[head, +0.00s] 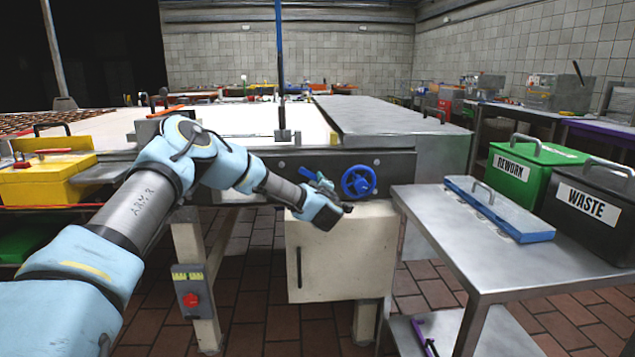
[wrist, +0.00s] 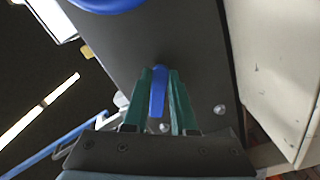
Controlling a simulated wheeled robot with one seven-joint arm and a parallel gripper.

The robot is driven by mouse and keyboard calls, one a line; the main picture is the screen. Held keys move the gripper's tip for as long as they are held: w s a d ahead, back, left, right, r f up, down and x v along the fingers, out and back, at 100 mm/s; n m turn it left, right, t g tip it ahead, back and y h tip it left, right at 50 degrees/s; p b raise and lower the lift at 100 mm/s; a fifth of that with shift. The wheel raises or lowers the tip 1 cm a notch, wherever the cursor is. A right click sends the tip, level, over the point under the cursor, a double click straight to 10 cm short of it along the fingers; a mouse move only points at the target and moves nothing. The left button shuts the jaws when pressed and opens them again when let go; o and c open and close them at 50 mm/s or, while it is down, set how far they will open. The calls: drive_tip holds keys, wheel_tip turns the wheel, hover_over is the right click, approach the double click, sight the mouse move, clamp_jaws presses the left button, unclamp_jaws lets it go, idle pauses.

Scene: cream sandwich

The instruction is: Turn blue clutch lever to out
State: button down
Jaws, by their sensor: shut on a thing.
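The blue clutch lever (wrist: 157,96) stands between the two green fingers of my gripper (wrist: 160,76) in the wrist view, against a dark panel (wrist: 185,45). My gripper is shut on it. In the head view my gripper (head: 325,204) is at the front of the conveyor machine, just left of the blue handwheel (head: 358,181). The lever is small and partly hidden there by my gripper. I see no readable in or out marking.
The blue handwheel also shows at the top of the wrist view (wrist: 108,3). A cream cabinet (head: 345,260) is below my gripper. A steel table (head: 425,208) with a blue-lidded tray (head: 500,208), green rework bin (head: 525,175) and black waste bin (head: 590,215) stands at right.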

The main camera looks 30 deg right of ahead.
drive_tip(key=shift+f, duration=0.1)
idle(0.3)
drive_tip(key=m, duration=0.1)
drive_tip(key=f+m, duration=0.1)
drive_tip(key=m, duration=0.1)
drive_tip(key=shift+w+a, duration=0.15)
drive_tip(key=shift+a, duration=0.25)
drive_tip(key=m, duration=0.2)
drive_tip(key=a+m+b, duration=0.1)
drive_tip(key=shift+w+f, duration=0.25)
drive_tip(key=shift+f, duration=0.15)
drive_tip(key=m, duration=0.1)
drive_tip(key=a+m, duration=0.1)
drive_tip(key=m, duration=0.1)
drive_tip(key=shift+w+a+f+b, duration=0.15)
drive_tip(key=shift+w+f+b, duration=0.15)
drive_tip(key=shift+w+a+f+m, duration=0.15)
drive_tip(key=shift+a+m, duration=0.15)
drive_tip(key=shift+m, duration=0.45)
drive_tip(key=shift+w+a+r+m, duration=0.1)
drive_tip(key=shift+a+m, duration=0.15)
drive_tip(key=shift+m, duration=0.5)
drive_tip(key=c, duration=0.7)
unclamp_jaws()
